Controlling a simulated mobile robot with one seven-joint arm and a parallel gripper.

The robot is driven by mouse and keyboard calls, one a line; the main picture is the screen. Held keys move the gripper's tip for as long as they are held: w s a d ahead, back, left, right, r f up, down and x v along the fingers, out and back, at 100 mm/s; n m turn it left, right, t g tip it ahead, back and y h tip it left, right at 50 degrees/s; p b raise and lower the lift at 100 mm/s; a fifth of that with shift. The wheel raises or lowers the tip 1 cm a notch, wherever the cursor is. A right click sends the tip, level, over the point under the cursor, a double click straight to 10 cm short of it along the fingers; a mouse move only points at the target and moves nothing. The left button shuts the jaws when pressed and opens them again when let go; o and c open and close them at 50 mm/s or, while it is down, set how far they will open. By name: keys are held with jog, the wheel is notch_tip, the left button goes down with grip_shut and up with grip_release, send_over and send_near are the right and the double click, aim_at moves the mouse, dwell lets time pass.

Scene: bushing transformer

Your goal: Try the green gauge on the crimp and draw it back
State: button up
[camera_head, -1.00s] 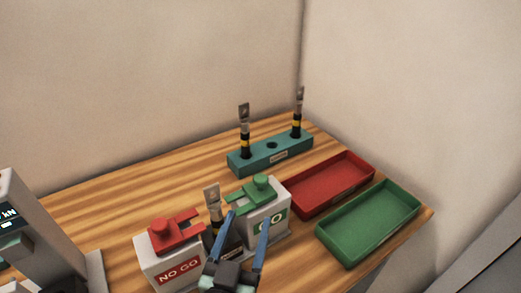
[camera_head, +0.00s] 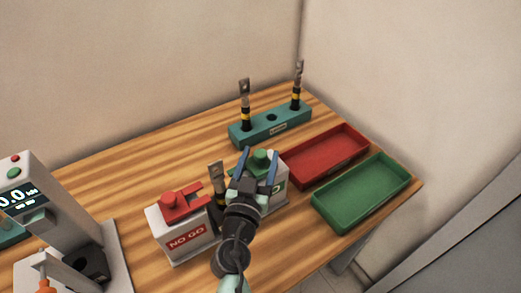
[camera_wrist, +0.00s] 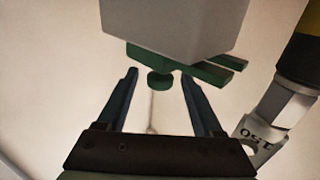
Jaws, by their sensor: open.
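The green gauge (camera_head: 262,156), a flat fork with a round knob, rests on the white GO box (camera_head: 280,186). My gripper (camera_head: 260,154) is open above the box, its blue fingers either side of the gauge. In the wrist view, which looks inverted, the green gauge (camera_wrist: 160,80) has its knob between the open fingertips, with a gap on each side. A cable lug with a crimped barrel (camera_head: 216,178) stands upright between the two gauge boxes, its base partly hidden. In the wrist view this lug (camera_wrist: 272,118) is at the right, marked 150.
The red gauge (camera_head: 183,203) sits on the NO GO box (camera_head: 188,240) at left. A teal rack (camera_head: 270,128) holds two lugs behind. Red (camera_head: 327,158) and green (camera_head: 362,192) trays lie at right. A press with a display (camera_head: 35,195) stands at far left.

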jog(key=shift+w+d, duration=0.2)
jog(key=shift+w, duration=0.45)
grip_shut()
dwell(1.0)
